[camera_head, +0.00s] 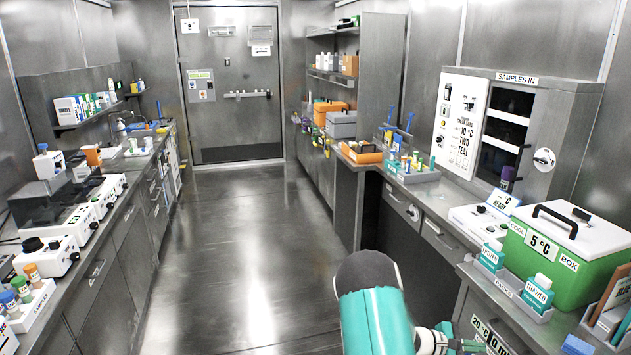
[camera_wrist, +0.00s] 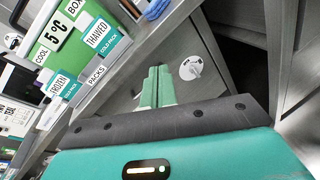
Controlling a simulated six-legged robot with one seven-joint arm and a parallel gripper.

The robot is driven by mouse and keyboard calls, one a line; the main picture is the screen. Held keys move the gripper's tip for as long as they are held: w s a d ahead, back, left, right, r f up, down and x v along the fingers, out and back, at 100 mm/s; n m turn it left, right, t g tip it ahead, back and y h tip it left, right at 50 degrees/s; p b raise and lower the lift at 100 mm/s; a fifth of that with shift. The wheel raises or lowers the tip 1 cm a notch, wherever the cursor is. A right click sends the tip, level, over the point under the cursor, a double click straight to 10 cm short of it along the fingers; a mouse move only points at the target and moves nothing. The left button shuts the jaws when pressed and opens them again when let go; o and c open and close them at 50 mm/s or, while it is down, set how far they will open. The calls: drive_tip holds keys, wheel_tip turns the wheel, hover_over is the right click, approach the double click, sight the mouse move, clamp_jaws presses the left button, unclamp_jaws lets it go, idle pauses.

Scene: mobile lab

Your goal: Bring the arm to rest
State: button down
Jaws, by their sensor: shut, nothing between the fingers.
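My gripper (camera_wrist: 159,74) shows in the wrist view with its two green fingers together and nothing between them. The fingers point toward the grey front of the right-hand counter, close to a white round knob (camera_wrist: 191,68). I cannot tell how wide the gap to that front is. In the head view my teal arm rises at the bottom centre, bent, and its far end reaches right toward the counter front at the lower edge. The fingers are not clear there.
The right counter holds a green cool box (camera_head: 545,258), a thawed cold pack (camera_head: 538,291) and a samples cabinet (camera_head: 520,125). An orange tray (camera_head: 360,153) sits farther back. Instruments line the left counter (camera_head: 120,205). The aisle floor (camera_head: 245,225) is clear up to the closed door (camera_head: 232,85).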

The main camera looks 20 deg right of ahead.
drive_tip(key=w+a+r+m+t+y, duration=0.1)
drive_tip(key=a+r+m+t+y, duration=0.25)
drive_tip(key=a+r, duration=0.75)
drive_tip(key=w+a+r+m+t+y, duration=0.2)
drive_tip(key=a+r+m+y, duration=0.4)
drive_tip(key=a, duration=0.9)
drive_tip(key=s+a+r+t+y, duration=0.1)
drive_tip(key=s+a+r+t, duration=0.1)
drive_tip(key=a+r, duration=0.2)
drive_tip(key=s+a+r+n+t+y, duration=0.1)
drive_tip(key=s+a+r+t+y, duration=0.1)
drive_tip(key=a, duration=0.9)
drive_tip(key=s+a+r+t+y, duration=0.2)
drive_tip(key=s+a+r, duration=0.2)
drive_tip(key=a+r, duration=0.2)
drive_tip(key=shift+a, duration=1.25)
drive_tip(key=shift+s+d+t, duration=0.15)
drive_tip(key=shift+d+t, duration=0.1)
